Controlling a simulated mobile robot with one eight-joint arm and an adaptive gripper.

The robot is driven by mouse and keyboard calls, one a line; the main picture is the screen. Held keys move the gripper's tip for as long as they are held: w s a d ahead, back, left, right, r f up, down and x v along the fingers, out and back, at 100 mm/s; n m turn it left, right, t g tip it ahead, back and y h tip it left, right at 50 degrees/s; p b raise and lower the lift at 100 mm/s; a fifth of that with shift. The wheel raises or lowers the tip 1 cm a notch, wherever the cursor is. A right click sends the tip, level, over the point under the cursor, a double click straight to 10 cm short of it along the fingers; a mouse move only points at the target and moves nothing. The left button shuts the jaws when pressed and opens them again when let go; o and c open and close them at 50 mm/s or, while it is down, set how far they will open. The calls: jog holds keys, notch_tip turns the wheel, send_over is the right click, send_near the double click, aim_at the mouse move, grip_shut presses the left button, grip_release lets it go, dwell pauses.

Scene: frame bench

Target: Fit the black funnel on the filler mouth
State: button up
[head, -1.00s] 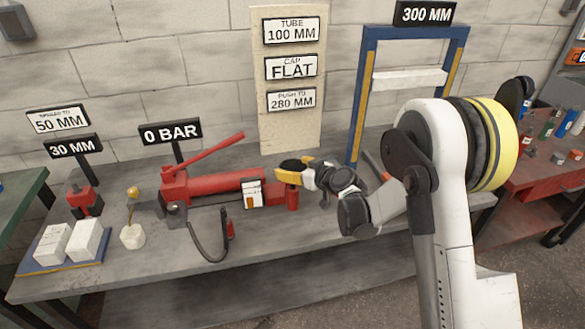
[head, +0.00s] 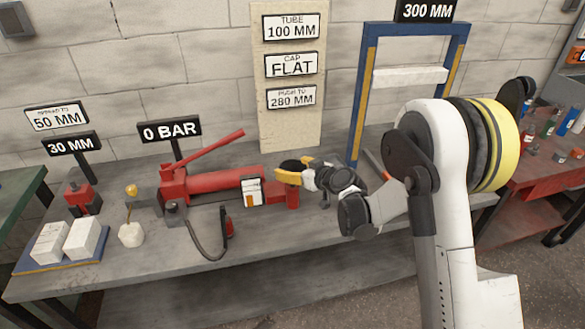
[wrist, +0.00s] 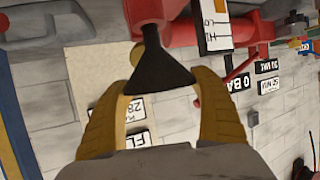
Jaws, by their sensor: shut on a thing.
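The black funnel (wrist: 158,65) is between the yellow fingers of my gripper (wrist: 158,85), which is shut on its wide part. In the wrist view its narrow spout points to the top of the picture, at the end of a red upright cylinder (wrist: 150,8). In the head view the funnel (head: 290,165) shows as a dark shape at my gripper (head: 292,170), above the red post (head: 292,197) at the pump's right end. The filler mouth itself is hidden; I cannot tell whether the spout is inside it.
The red hand pump (head: 215,184) with its raised lever lies left of my gripper on the grey bench (head: 270,250). A black hose (head: 205,245) curves in front. A blue frame (head: 362,100) stands behind to the right.

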jog(key=shift+f+b, duration=1.2)
jog(key=shift+f, duration=0.2)
jog(key=o, duration=1.2)
jog(key=v, duration=1.2)
jog(key=shift+r, duration=0.1)
